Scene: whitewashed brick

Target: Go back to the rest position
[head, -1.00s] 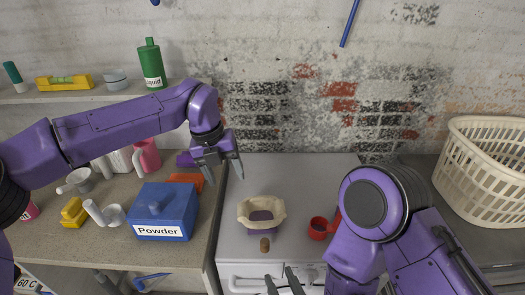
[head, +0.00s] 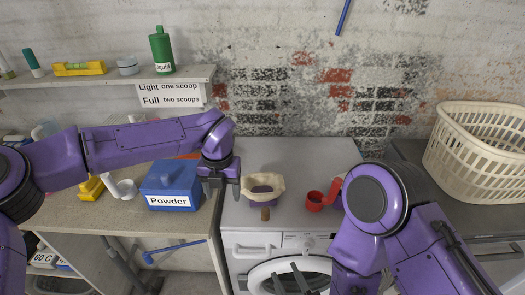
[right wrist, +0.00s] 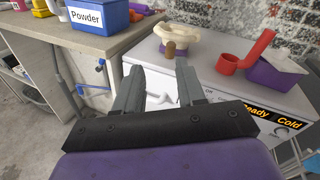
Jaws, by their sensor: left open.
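My left gripper (head: 221,194) is open and empty. It points down between the blue Powder box (head: 172,182) and the cream-rimmed purple container (head: 263,186), near the washing machine's left edge. My right gripper (head: 290,284) is low in front of the washing machine (head: 295,160). Its two fingers stand apart with nothing between them in the right wrist view (right wrist: 158,88). My right arm hides part of the machine's right side.
A red cup (head: 315,201) and a brown cork-like piece (head: 265,214) are on the machine. A white basket (head: 480,165) stands at the right. A shelf (head: 100,80) holds a green Liquid bottle (head: 161,52). The round door (head: 270,272) is at the machine's front.

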